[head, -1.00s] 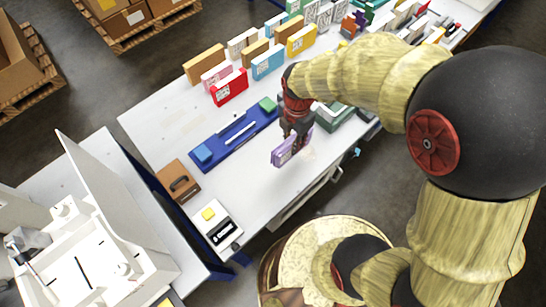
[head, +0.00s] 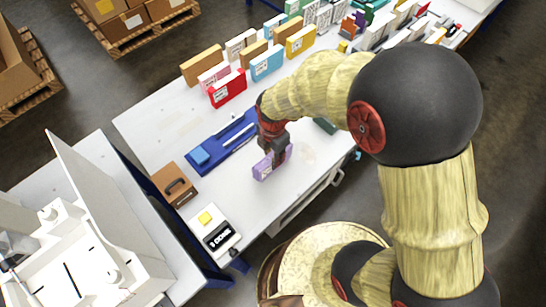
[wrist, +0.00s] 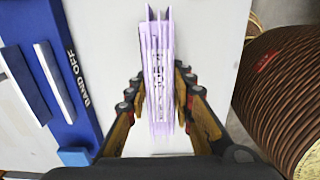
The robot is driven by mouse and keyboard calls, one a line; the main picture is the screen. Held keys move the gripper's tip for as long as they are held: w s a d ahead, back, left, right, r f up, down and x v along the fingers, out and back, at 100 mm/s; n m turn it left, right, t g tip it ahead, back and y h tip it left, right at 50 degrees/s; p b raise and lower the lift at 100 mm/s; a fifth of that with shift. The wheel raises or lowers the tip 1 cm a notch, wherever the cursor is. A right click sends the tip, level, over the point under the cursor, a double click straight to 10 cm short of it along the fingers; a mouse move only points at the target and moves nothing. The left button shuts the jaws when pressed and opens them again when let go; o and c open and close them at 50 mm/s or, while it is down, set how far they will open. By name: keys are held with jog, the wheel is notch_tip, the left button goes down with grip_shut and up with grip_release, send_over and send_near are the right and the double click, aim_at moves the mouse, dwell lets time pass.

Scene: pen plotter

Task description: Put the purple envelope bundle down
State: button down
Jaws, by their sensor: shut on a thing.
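The purple envelope bundle (head: 264,168) is upright on its edge in the head view, at or just above the white table (head: 236,200); I cannot tell whether it touches. My gripper (head: 276,156) is over it and shut on it. In the wrist view the bundle (wrist: 158,75) stands between the two fingers of my gripper (wrist: 160,108), which press on its two sides. Its lower edge is hidden from the wrist camera.
A blue tray (head: 228,146) marked "BAND OFF" (wrist: 75,75) lies left of the bundle. A brown box with a handle (head: 175,183) and a scale-like device (head: 210,228) stand at the table's near left. Colored boxes (head: 228,88) line the back. The table around the bundle is clear.

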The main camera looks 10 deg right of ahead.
jog(key=shift+f, duration=0.1)
jog(key=c, duration=1.5)
grip_release()
jog(key=shift+c, duration=0.2)
notch_tip(320, 180, up, 12)
jog(key=p, duration=0.3)
jog(key=shift+r, duration=0.25)
jog(key=s+d+r+m+t, duration=0.2)
jog(key=s+d+r+m, duration=0.4)
jog(key=r+m, duration=0.4)
jog(key=s+d+r+m+t, duration=0.3)
jog(key=s+d+r+m, duration=0.3)
jog(key=r+m, duration=0.5)
jog(key=shift+s+m+t, duration=0.15)
jog(key=shift+m+t, duration=0.15)
jog(key=shift+m, duration=1.6)
